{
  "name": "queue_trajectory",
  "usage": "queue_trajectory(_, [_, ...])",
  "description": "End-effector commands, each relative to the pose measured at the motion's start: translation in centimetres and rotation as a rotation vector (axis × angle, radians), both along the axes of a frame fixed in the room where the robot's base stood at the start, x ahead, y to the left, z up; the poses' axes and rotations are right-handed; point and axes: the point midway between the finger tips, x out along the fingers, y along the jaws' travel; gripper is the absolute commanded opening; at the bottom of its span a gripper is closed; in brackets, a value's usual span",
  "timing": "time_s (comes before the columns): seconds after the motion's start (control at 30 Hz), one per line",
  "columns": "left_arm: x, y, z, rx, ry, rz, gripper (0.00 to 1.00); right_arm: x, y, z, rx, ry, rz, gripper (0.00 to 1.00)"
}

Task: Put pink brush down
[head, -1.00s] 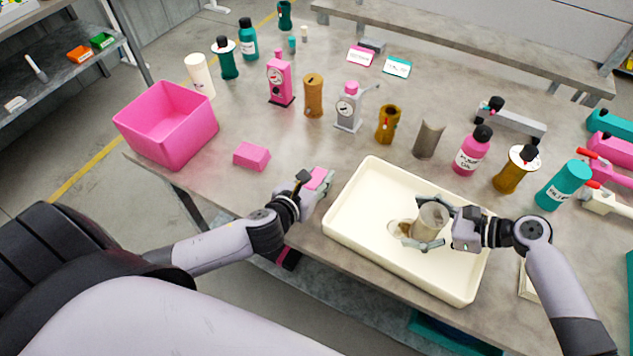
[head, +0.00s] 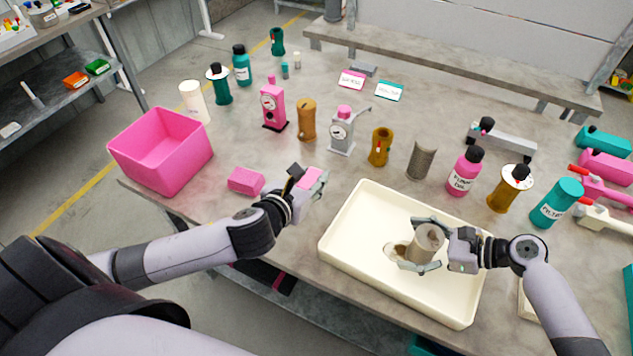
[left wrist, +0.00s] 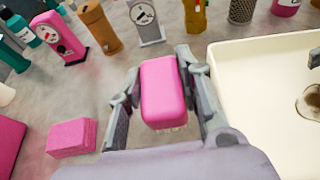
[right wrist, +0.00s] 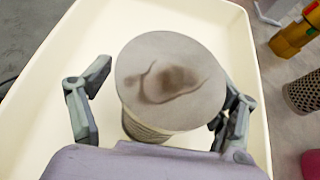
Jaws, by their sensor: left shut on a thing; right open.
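The pink brush (left wrist: 165,92) is held between the fingers of my left gripper (head: 312,182), above the table just left of the cream tray. Pale bristles show at its lower end in the left wrist view. My right gripper (head: 418,254) is open over the cream tray (head: 340,250), with its fingers on both sides of a grey mesh cylinder (head: 428,243). The cylinder's flat end with a brown stain (right wrist: 172,82) faces the right wrist camera. I cannot tell whether the fingers touch it.
A pink block (head: 245,181) lies on the table left of my left gripper, beside a pink bin (head: 160,150). Pumps, bottles and cylinders, such as a pink pump (head: 272,105) and an orange cylinder (head: 307,120), stand behind. Bare table lies between them and the tray.

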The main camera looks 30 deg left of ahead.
Motion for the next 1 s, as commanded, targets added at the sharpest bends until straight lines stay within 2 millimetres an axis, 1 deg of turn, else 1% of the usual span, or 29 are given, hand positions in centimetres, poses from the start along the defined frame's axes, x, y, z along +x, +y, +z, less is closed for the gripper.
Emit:
queue_trajectory(0.03, [0.0,-0.1,0.7,-0.001,-0.003,-0.002,0.0,0.0,0.0,0.0,0.0,0.0,0.0,0.82])
queue_trajectory(0.13, [0.0,0.0,1.4,0.002,-0.002,-0.002,0.0,0.0,0.0,0.0,0.0,0.0,0.0,0.82])
queue_trajectory(0.2, [0.0,0.0,1.7,0.002,-0.001,-0.003,0.0,0.0,0.0,0.0,0.0,0.0,0.0,0.82])
queue_trajectory(0.27, [0.0,0.0,1.3,0.0,0.003,-0.001,0.0,0.0,0.0,0.0,0.0,0.0,0.0,0.82])
queue_trajectory(0.53, [-0.1,0.0,-3.4,-0.002,0.006,0.002,0.0,0.0,0.0,0.0,0.0,0.0,0.0,0.82])
queue_trajectory(0.7, [0.0,0.0,-5.0,-0.002,0.002,0.0,0.0,0.0,0.0,0.0,0.0,0.0,0.0,0.82])
queue_trajectory(0.9, [0.0,0.0,-7.8,-0.001,0.003,0.002,0.0,0.0,0.0,0.0,0.0,0.0,0.0,0.82])
queue_trajectory(1.0, [0.0,0.0,-8.4,-0.002,0.001,0.0,0.0,0.0,0.0,0.0,0.0,0.0,0.0,0.82])
